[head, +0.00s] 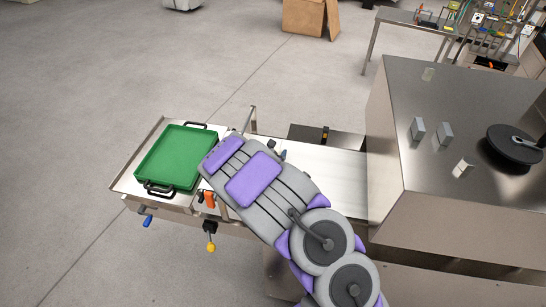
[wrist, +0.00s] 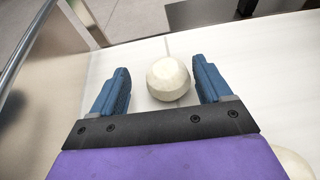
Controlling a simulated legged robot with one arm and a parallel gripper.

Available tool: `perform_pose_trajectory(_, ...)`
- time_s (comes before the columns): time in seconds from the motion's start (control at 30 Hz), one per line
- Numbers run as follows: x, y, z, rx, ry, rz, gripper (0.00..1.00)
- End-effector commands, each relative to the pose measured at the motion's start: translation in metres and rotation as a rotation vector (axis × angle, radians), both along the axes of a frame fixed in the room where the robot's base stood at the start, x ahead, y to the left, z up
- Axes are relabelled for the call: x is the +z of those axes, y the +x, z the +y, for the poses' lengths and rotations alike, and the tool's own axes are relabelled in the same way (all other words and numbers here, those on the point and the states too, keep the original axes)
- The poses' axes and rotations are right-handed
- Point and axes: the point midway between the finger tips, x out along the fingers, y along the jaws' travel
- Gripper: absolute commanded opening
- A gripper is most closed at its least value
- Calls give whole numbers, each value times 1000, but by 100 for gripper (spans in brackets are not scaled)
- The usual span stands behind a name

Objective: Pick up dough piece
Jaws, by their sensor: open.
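A pale, roundish dough piece (wrist: 169,79) lies on the white belt (wrist: 143,57) in the wrist view. My gripper (wrist: 158,84) is open, with its two blue fingers on either side of the dough piece. The dough is nearer the right finger, and I cannot tell whether they touch. Part of another pale rounded thing (wrist: 294,162) shows at the lower right, mostly hidden by my gripper. In the head view my arm covers the gripper and the dough.
A green tray (head: 176,156) with black handles sits on the metal table's left end. A large steel machine housing (head: 440,200) stands at the right end of the belt (head: 340,178). A metal rail (wrist: 22,52) runs along the left in the wrist view.

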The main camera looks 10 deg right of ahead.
Motion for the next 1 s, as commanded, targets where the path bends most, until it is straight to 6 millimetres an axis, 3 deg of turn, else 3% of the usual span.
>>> perform_pose_trajectory(0.13, -4, 12, -8, -2, 2, -3, 78)
perform_pose_trajectory(0.4, -4, 14, -4, -1, -3, -5, 77)
perform_pose_trajectory(1.0, -4, 13, -7, -1, -1, -3, 21)
